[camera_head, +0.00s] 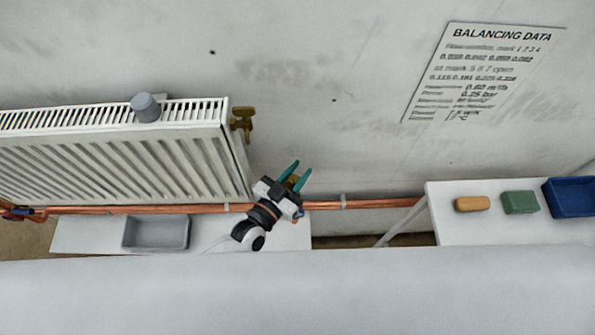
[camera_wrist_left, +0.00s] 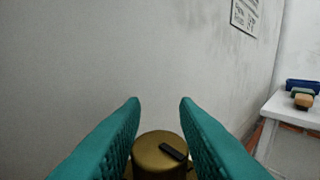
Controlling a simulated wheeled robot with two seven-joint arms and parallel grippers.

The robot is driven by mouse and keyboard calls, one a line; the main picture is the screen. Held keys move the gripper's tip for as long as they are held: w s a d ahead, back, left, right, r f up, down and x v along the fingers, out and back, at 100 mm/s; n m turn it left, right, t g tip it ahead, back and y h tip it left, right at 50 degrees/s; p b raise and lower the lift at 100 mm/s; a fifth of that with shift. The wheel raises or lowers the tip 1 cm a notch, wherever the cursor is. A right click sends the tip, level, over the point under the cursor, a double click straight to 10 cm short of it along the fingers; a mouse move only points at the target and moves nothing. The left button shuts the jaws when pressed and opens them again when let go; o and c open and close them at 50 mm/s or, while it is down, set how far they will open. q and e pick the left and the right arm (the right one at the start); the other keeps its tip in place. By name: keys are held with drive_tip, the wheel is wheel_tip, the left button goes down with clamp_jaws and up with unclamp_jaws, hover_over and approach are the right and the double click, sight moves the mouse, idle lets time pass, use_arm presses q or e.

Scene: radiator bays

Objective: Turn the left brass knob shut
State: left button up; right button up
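A brass knob (camera_wrist_left: 153,142) shows in the left wrist view, low between my left fingers. It has a dark bar on its top, slanting down to the right. My left gripper (camera_wrist_left: 160,102) has two teal fingers standing apart, one on each side of this knob. Whether they touch it I cannot tell. In the head view my left gripper (camera_head: 296,172) is right of the radiator, just above the copper pipe, with a bit of brass between its fingers. Another brass fitting (camera_head: 242,119) is at the radiator's upper right corner. My right gripper is not in view.
The white radiator (camera_head: 120,160) carries a grey knob (camera_head: 146,107). A copper pipe (camera_head: 380,203) runs along the wall. A grey tray (camera_head: 156,248) lies on a low white shelf. A white table (camera_head: 465,232) at right holds a tan block (camera_head: 472,204), a green block (camera_head: 520,202) and a blue bin (camera_head: 572,212).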

use_arm(q)
clamp_jaws()
drive_tip(key=shift+w+f+m+g+h+b, duration=0.15)
drive_tip(key=shift+m+g+h+b, duration=0.2)
drive_tip(key=shift+b, duration=0.3)
drive_tip(key=shift+s+m+g+h+b, duration=0.2)
drive_tip(key=shift+m+g+h+b, duration=0.25)
drive_tip(key=shift+h+b, duration=0.15)
drive_tip(key=shift+d, duration=0.1)
drive_tip(key=shift+o, duration=2)
unclamp_jaws()
